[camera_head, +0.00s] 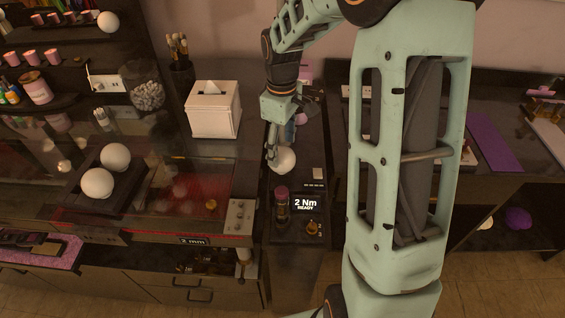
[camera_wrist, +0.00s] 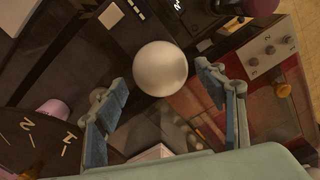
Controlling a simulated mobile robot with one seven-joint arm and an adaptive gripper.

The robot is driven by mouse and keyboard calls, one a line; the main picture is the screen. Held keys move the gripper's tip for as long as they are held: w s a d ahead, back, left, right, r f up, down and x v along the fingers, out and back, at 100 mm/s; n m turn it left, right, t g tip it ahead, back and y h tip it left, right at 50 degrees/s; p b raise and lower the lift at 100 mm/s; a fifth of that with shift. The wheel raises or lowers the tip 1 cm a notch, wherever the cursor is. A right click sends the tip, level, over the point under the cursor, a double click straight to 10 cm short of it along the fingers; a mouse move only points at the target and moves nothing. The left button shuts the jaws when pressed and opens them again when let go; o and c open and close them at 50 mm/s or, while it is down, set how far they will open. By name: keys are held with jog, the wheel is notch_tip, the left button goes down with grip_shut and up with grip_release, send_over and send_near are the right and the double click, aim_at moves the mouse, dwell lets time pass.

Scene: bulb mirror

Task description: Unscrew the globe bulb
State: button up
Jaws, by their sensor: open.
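A white globe bulb (camera_head: 283,161) stands on the dark narrow counter in the middle of the head view. In the wrist view the globe bulb (camera_wrist: 160,68) shows as a smooth round ball; its base is hidden behind it. My gripper (camera_head: 275,150) is over the bulb in the head view and partly covers it. In the wrist view my gripper (camera_wrist: 162,76) is open, one finger on each side of the bulb, with a visible gap on both sides. I cannot tell how deep the fingertips reach along the bulb.
A panel reading "2 Nm READY" (camera_head: 306,206) and a pink-topped cylinder (camera_head: 282,203) sit in front of the bulb. A white tissue box (camera_head: 213,112) stands to the left. Two more white globes (camera_head: 97,182) (camera_head: 115,157) lie on a dark tray above the red-lit glass bench (camera_head: 190,190).

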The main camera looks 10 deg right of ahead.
jog(key=shift+f+b, duration=0.85)
jog(key=shift+f, duration=0.6)
jog(key=shift+c, duration=0.5)
jog(key=c, duration=0.8)
jog(key=n+p, duration=0.1)
jog(key=n, duration=0.2)
jog(key=shift+r+p, duration=0.2)
jog(key=shift+p, duration=0.2)
jog(key=shift+c, duration=0.2)
jog(key=shift+f+n, duration=0.15)
jog(key=shift+n, duration=0.95)
jog(key=shift+p, duration=0.3)
